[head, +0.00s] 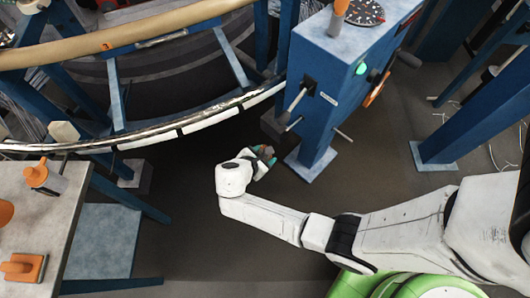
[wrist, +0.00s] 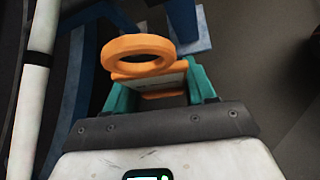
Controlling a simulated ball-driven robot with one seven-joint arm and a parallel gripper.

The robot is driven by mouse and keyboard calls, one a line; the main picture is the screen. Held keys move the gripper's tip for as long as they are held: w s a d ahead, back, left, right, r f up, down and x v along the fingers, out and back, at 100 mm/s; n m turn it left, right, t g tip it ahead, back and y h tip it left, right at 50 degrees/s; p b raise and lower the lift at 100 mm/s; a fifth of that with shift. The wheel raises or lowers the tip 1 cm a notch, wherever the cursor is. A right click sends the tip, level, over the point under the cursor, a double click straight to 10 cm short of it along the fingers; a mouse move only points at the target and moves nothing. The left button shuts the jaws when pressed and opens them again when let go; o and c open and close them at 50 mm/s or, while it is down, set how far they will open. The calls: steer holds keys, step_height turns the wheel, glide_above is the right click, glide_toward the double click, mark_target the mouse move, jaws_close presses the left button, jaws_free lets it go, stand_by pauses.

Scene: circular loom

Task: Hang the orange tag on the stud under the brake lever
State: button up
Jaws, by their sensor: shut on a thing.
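My gripper (head: 265,153) is low in front of the blue cabinet (head: 325,70), left of its base, pointing up and right in the head view. In the wrist view its teal fingers (wrist: 160,88) are shut on the orange tag (wrist: 112,50). The tag's ring stands out beyond the fingertips, with its pale plate between them. The tag is too small to make out in the head view. A metal lever with a black mount (head: 308,84) is on the cabinet front, beside a small label. A thin metal rod (head: 343,134) sticks out lower down; I cannot tell if it is the stud.
The curved loom ring (head: 190,128) runs across the upper left, close to the cabinet. A grey table (head: 60,222) with orange items stands at the left. A blue post with a foot plate (head: 440,155) stands at the right.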

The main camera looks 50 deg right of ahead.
steer(key=d, duration=0.6)
steer(key=shift+s+d+b, duration=0.2)
steer(key=shift+s+b, duration=0.2)
steer(key=shift+b, duration=0.05)
steer(key=shift+r, duration=0.15)
steer(key=shift+r+p, duration=0.35)
steer(key=shift+p, duration=0.15)
steer(key=shift+d, duration=0.45)
steer(key=shift+s+d, duration=0.1)
steer(key=shift+d, duration=0.25)
steer(key=shift+d, duration=0.4)
